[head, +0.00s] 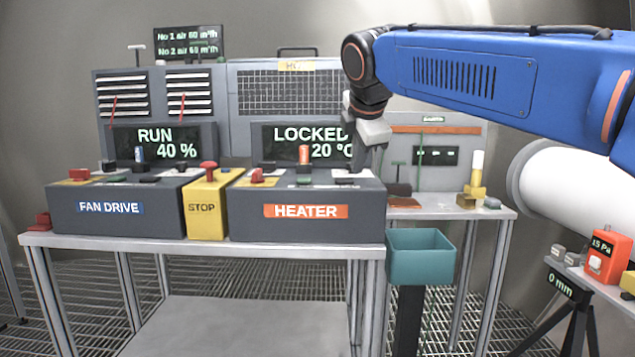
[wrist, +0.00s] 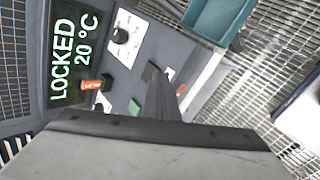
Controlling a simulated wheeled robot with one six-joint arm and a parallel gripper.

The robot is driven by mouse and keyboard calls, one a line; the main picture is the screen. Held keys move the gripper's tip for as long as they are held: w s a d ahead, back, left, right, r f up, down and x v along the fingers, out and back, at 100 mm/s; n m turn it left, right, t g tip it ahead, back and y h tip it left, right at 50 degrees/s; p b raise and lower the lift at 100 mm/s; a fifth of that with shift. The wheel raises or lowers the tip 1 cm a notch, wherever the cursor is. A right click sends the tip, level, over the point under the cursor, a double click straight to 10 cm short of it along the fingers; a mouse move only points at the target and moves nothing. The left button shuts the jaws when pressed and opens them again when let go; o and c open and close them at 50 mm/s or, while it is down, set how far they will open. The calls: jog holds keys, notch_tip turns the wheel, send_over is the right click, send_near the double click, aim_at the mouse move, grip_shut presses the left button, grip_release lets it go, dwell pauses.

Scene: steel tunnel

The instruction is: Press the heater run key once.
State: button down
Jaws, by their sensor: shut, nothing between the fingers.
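The heater box (head: 370,212) is dark grey with an orange HEATER label (head: 306,211). I cannot read which one is the run key. The heater display (head: 290,143) reads LOCKED 20 °C. My gripper (head: 381,166) is shut and empty, pointing down over the right end of the box. In the wrist view its fingers (wrist: 158,78) hide part of the top, beside the green key (wrist: 133,106). Contact cannot be told.
The fan drive box (head: 160,208) stands at the left, and its display (head: 165,143) reads RUN 40 %. A yellow STOP box (head: 205,215) with a red mushroom button (head: 208,166) sits between the boxes. A teal bin (head: 420,262) stands right of the table.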

aim_at(304, 180)
jog(key=w+a+r+n, duration=0.3)
jog(key=a+r, duration=0.1)
jog(key=a, duration=0.2)
jog(key=w+a+r+n+t, duration=0.1)
jog(key=w+a+r+n, duration=0.2)
jog(key=a, duration=0.3)
jog(key=shift+r+n, duration=0.3)
jog(key=shift+r, duration=0.05)
jog(key=shift+a+f, duration=0.1)
jog(key=shift+f, duration=0.05)
jog(key=shift+f, duration=4.25)
jog(key=shift+f, duration=0.15)
jog(key=shift+f, duration=0.25)
jog(key=shift+f, duration=0.5)
jog(key=shift+r, duration=0.9)
